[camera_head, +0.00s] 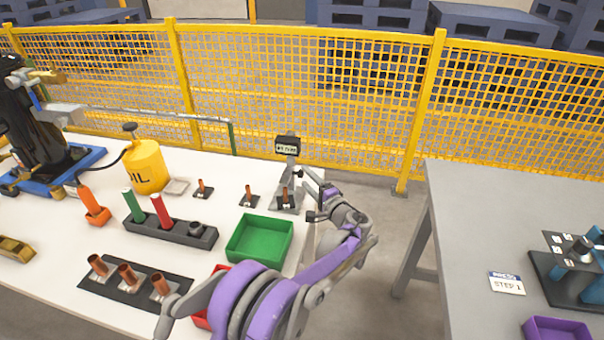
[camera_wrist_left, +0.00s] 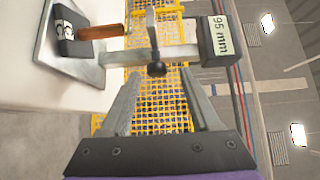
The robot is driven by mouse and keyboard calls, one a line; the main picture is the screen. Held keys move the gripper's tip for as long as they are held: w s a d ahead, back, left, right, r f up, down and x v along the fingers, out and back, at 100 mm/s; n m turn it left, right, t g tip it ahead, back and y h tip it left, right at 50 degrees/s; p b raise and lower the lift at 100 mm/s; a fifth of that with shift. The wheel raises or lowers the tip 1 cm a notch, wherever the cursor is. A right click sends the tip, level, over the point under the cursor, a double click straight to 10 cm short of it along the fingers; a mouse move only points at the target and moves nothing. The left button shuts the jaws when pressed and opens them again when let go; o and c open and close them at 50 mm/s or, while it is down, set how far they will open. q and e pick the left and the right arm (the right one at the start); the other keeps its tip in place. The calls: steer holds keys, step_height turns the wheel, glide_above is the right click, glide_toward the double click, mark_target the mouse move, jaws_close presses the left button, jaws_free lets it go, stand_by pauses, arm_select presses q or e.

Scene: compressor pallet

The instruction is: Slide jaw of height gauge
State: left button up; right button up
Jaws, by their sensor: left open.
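The height gauge (camera_head: 288,158) stands on the right end of the white table, with a dark readout block (camera_head: 288,145) on top. In the left wrist view its metal column (camera_wrist_left: 185,50) runs sideways to the readout block (camera_wrist_left: 216,40), labelled 95 mm. A sliding jaw (camera_wrist_left: 151,30) with a black knob (camera_wrist_left: 156,68) sits on the column. A copper tube (camera_wrist_left: 100,32) in a dark holder is on the gauge's base (camera_wrist_left: 88,66). My left gripper (camera_head: 310,194) is open beside the gauge; its fingertips (camera_wrist_left: 161,76) are either side of the knob. Contact is unclear. My right gripper is out of view.
A green bin (camera_head: 260,238) sits left of my arm, and a red bin is partly hidden by it. Copper tubes on stands (camera_head: 248,197) and a yellow oil can (camera_head: 147,167) are farther left. A yellow fence (camera_head: 300,90) runs behind. A grey table (camera_head: 470,220) stands right.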

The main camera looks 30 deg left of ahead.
arm_select(q)
steer(key=v, duration=0.7)
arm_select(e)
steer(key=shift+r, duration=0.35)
